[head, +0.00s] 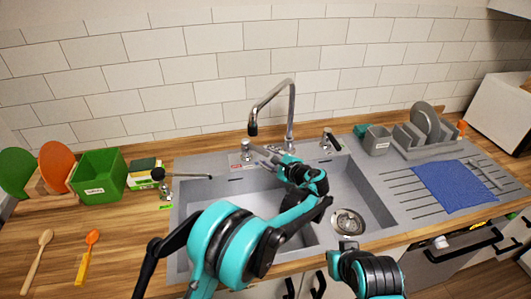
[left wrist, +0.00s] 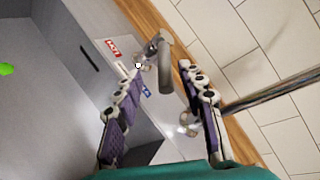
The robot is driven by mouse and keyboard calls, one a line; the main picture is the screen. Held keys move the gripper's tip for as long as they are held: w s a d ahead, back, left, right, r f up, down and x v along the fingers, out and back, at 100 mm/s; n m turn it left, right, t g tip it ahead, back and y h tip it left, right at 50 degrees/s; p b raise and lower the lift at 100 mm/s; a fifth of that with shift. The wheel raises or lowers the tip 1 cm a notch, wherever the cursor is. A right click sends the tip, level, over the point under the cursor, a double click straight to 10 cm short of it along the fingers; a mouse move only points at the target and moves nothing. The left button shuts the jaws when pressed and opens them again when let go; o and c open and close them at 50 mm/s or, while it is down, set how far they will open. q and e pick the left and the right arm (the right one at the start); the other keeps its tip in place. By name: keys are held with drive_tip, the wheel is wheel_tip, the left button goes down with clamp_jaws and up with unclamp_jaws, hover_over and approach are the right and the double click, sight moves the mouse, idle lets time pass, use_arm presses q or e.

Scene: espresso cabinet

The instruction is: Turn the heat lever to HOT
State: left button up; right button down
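The heat lever (head: 247,147) is a chrome handle at the sink's back rim, left of the faucet. In the left wrist view the lever (left wrist: 166,78) is a grey rounded bar, beside a red HOT label (left wrist: 113,46) and a blue label (left wrist: 147,92). My left gripper (head: 264,153) reaches over the sink to it. In the left wrist view its fingers (left wrist: 162,68) are spread, with the lever's end between the fingertips. I cannot tell whether either finger touches it.
The tall chrome faucet (head: 291,112) stands just right of the lever, with a second handle (head: 328,138) beyond. A green bin (head: 98,176) and a small black-topped item (head: 158,174) stand left of the sink. A dish rack (head: 425,143) and blue cloth (head: 452,186) lie right.

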sight(265, 153)
use_arm(q)
drive_tip(key=shift+w+d+f, duration=0.2)
drive_tip(key=shift+d+f, duration=0.2)
drive_tip(key=shift+d, duration=0.3)
drive_tip(key=shift+w+d+f+m, duration=0.1)
drive_tip(key=shift+f+m, duration=0.05)
drive_tip(key=shift+m, duration=0.15)
drive_tip(key=b+x, duration=0.2)
drive_tip(key=x, duration=0.4)
drive_tip(key=shift+w, duration=0.1)
drive_tip(key=shift+w+a, duration=0.45)
drive_tip(key=shift+w, duration=0.15)
drive_tip(key=shift+t, duration=0.3)
clamp_jaws()
